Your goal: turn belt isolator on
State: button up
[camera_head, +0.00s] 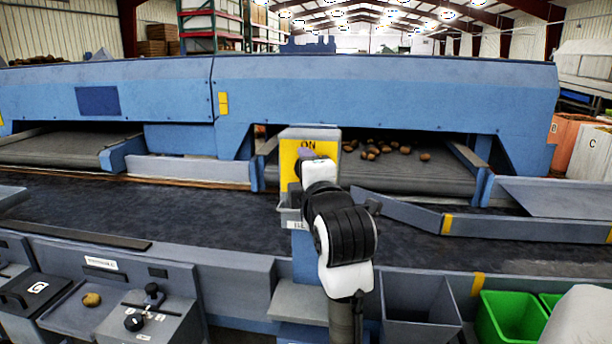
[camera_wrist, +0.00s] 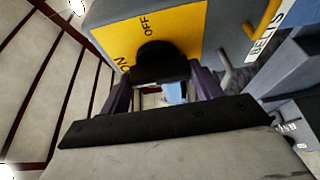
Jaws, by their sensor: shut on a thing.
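The belt isolator is a grey box (camera_head: 325,133) with a yellow faceplate (camera_head: 287,160), on a blue post in the middle of the head view. "ON" shows at the plate's top. In the wrist view the yellow faceplate (camera_wrist: 188,32) carries "ON" and "OFF" beside a round black knob (camera_wrist: 158,57). My gripper (camera_wrist: 158,80) has its two fingers on either side of the knob, shut on it. In the head view my gripper (camera_head: 304,160) and arm hide the knob and much of the plate. I cannot tell which mark the knob points to.
A dark conveyor belt (camera_head: 170,207) runs behind the post, with potatoes (camera_head: 373,151) on a feed belt beyond. A control panel with knobs (camera_head: 134,322) is at lower left. A grey bin (camera_head: 420,308) and green crates (camera_head: 508,316) are at lower right.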

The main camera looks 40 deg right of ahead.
jog(key=o, duration=1)
jog(key=b+v, duration=0.3)
jog(key=v, duration=1.1)
jog(key=shift+w, duration=0.1)
